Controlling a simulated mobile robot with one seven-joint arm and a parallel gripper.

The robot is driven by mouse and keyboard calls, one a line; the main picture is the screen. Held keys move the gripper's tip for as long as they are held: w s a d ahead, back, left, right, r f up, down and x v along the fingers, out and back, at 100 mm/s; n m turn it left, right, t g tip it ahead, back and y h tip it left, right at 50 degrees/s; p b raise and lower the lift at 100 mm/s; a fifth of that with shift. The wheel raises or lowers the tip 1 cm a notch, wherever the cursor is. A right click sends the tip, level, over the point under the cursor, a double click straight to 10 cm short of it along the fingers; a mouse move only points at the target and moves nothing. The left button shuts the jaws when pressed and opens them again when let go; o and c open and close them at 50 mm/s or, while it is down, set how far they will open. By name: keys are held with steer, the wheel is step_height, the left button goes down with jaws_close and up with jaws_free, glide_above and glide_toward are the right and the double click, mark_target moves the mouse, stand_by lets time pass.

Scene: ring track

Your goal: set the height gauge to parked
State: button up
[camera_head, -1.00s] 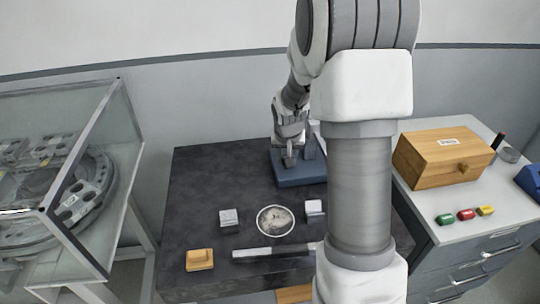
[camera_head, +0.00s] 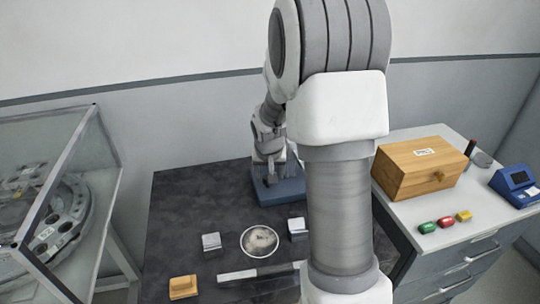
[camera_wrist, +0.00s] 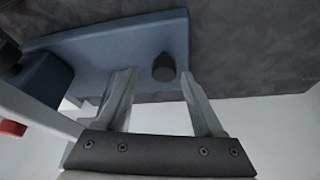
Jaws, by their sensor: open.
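The height gauge has a blue base (camera_head: 287,191) at the back of the dark table, partly hidden by my arm. In the wrist view its blue base (camera_wrist: 110,48) lies along the top, with a short dark round knob or peg (camera_wrist: 164,68) standing near its right end. A pale upright bar (camera_wrist: 35,118) and a red part (camera_wrist: 12,128) show at the left edge. My gripper (camera_head: 268,180) is over the base. In the wrist view my gripper (camera_wrist: 160,78) is open, one finger on either side of the knob, with visible gaps. I cannot tell the gauge's setting.
On the dark table (camera_head: 190,215) are a round dish (camera_head: 260,241), two metal blocks (camera_head: 211,241) (camera_head: 297,229), a flat metal bar (camera_head: 250,272) and a yellow block (camera_head: 183,287). A wooden box (camera_head: 418,168) stands on the right cabinet. A glass case (camera_head: 60,200) is at left.

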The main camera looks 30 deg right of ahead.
steer(key=p+v, duration=0.1)
steer(key=v, duration=1.5)
steer(key=shift+r, duration=0.15)
steer(key=s+a+r+n+y, duration=0.1)
steer(key=s+a, duration=0.4)
steer(key=s, duration=0.5)
steer(key=s+a+r+n+t+y+p, duration=0.1)
steer(key=s+a+r+n, duration=0.3)
steer(key=s, duration=0.6)
steer(key=a, duration=0.2)
steer(key=shift+a+r, duration=0.35)
